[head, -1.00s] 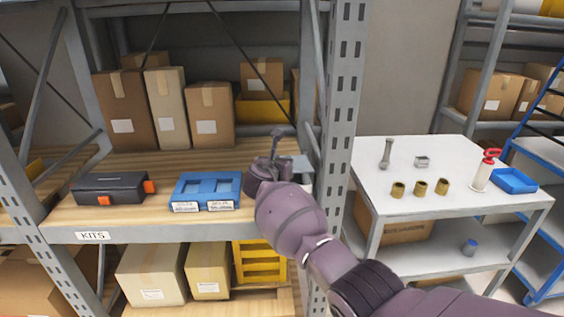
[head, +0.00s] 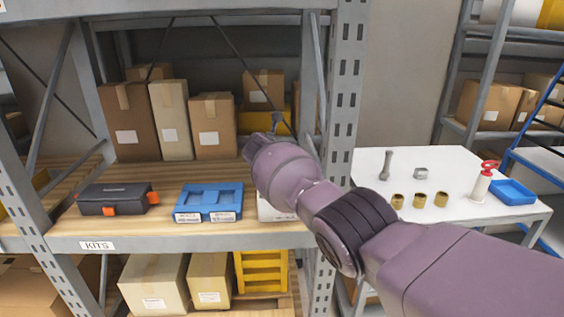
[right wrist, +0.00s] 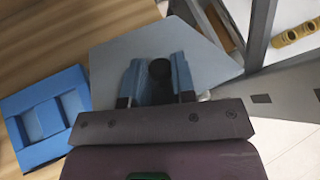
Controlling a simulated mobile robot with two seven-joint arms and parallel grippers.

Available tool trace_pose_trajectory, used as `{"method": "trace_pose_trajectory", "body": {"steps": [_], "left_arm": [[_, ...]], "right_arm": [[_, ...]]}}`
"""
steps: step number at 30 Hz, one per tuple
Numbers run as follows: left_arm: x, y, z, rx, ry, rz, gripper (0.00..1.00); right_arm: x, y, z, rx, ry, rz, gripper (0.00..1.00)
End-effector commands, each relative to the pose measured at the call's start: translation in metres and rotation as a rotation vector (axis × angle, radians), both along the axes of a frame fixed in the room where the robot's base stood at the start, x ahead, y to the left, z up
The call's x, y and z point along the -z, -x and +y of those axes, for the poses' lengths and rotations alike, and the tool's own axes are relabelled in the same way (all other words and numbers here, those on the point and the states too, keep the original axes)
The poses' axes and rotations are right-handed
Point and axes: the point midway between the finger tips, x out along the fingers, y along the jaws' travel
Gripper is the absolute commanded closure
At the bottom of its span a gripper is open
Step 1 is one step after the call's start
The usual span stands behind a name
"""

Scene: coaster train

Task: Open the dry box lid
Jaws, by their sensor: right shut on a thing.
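The dry box (head: 266,211) appears to be the pale box at the right end of the kit shelf. Only its front left part shows in the head view; my right arm hides the rest. In the right wrist view its flat grey lid (right wrist: 215,61) lies beyond my right gripper (right wrist: 157,78). The two fingers are shut on the dark round lid knob (right wrist: 160,68). Whether the lid is raised off the box cannot be told. My left gripper is not in view.
A blue tray (head: 226,190) sits just left of the box, and a dark case with orange latches (head: 112,200) farther left. Cartons (head: 213,120) stand behind. A white table (head: 440,185) with small parts is beyond.

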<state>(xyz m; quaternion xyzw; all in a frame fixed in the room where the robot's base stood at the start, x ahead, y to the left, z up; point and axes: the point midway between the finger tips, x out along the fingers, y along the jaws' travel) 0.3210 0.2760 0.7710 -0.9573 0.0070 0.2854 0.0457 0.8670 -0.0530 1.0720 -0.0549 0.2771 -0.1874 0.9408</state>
Motion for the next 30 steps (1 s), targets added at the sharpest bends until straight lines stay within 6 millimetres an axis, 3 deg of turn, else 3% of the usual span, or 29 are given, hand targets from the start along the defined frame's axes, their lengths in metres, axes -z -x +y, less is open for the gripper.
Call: {"method": "trace_pose_trajectory", "body": {"steps": [25,26,30], "left_arm": [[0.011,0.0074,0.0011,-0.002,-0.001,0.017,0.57],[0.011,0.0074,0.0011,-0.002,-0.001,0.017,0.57],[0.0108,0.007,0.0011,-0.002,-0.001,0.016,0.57]], "right_arm": [[-0.0049,-0.0057,-0.0013,0.001,0.001,0.049,1.0],[-0.0049,-0.0057,-0.0012,0.001,0.001,0.049,0.74],[-0.005,-0.0057,-0.001,0.001,0.001,0.049,0.53]]}}
